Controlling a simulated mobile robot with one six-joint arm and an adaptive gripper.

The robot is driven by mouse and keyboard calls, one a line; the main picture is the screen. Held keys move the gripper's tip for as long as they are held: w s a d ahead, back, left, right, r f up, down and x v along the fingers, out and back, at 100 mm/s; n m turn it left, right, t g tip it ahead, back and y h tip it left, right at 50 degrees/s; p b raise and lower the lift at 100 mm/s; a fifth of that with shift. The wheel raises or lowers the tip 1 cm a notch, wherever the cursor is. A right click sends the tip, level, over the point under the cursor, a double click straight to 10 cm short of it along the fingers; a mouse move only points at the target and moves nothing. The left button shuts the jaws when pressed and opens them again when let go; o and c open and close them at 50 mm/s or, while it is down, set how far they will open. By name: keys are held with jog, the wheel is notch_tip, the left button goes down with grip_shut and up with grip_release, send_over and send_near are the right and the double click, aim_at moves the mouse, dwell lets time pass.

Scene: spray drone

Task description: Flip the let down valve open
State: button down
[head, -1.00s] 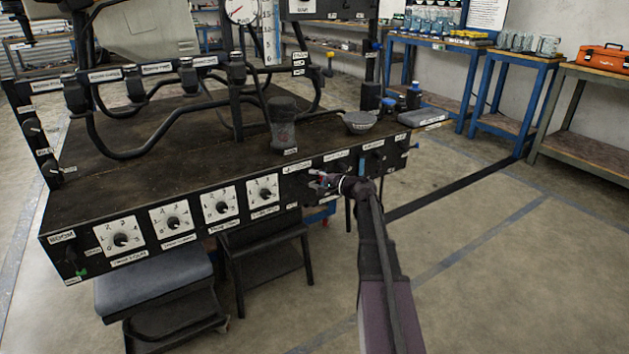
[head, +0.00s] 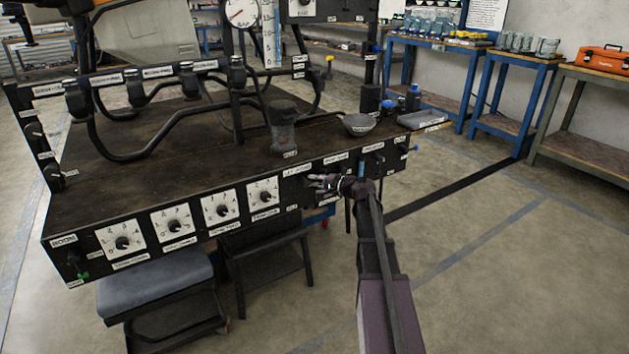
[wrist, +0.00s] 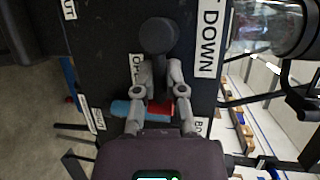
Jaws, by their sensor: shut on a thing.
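The spray drone's black control panel (head: 338,172) runs along the front edge of the bench. The let down valve (head: 306,181) is on its right part, at the left of my gripper (head: 320,181). In the wrist view the valve's dark round-ended handle (wrist: 158,38) lies beside a white label reading DOWN (wrist: 208,35). My gripper's fingers (wrist: 161,72) are closed in on the handle's lower part, one on each side. A blue and red bar (wrist: 128,108) shows behind the fingers. The exact contact is partly hidden by the fingers.
Dial valves (head: 222,208) line the panel to the left. A dark-capped jar (head: 283,128) and a grey bowl (head: 359,124) stand on the bench top above. A small blue handle (head: 361,168) is close to my wrist. The floor at right is open.

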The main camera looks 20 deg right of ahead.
jog(key=c, duration=0.7)
grip_release()
jog(key=shift+f, duration=0.1)
